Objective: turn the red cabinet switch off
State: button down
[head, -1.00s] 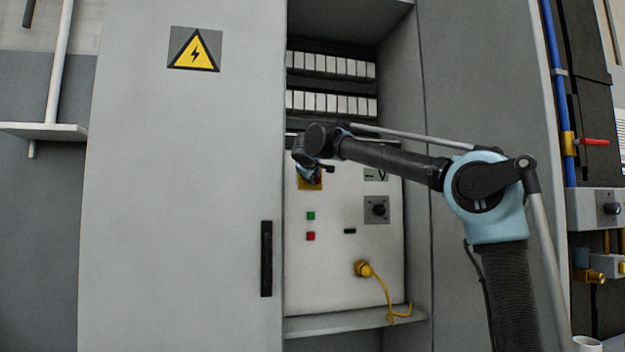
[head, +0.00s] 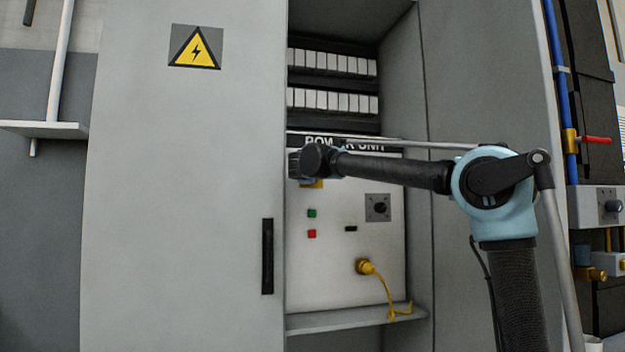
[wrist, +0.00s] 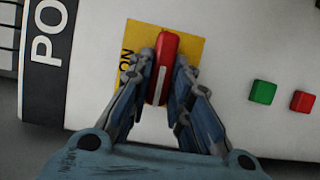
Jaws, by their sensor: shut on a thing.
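The red cabinet switch (wrist: 164,60) is a long red handle with a white line, on a yellow plate (wrist: 191,50) marked "ON" in the wrist view. My gripper (wrist: 162,82) is shut on the handle, one finger along each side of it. In the head view my gripper (head: 296,164) is at the upper left of the white power unit panel (head: 335,275). There it hides the switch, and only the lower edge of the yellow plate (head: 312,184) shows.
A green button (head: 312,213) and a red button (head: 312,234) are below the switch. A dark rotary knob (head: 378,207) is to the right, and a yellow plug with cable (head: 363,266) is lower down. The grey cabinet door (head: 180,200) stands close at the left.

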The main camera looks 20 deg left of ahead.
jog(key=shift+d+f, duration=0.1)
dwell(0.3)
jog(key=c, duration=1.5)
grip_release()
jog(key=shift+w, duration=0.1)
jog(key=s, duration=0.4)
jog(key=s+d, duration=0.1)
jog(key=s, duration=0.6)
jog(key=shift+s+d, duration=0.4)
jog(key=shift+f, duration=0.1)
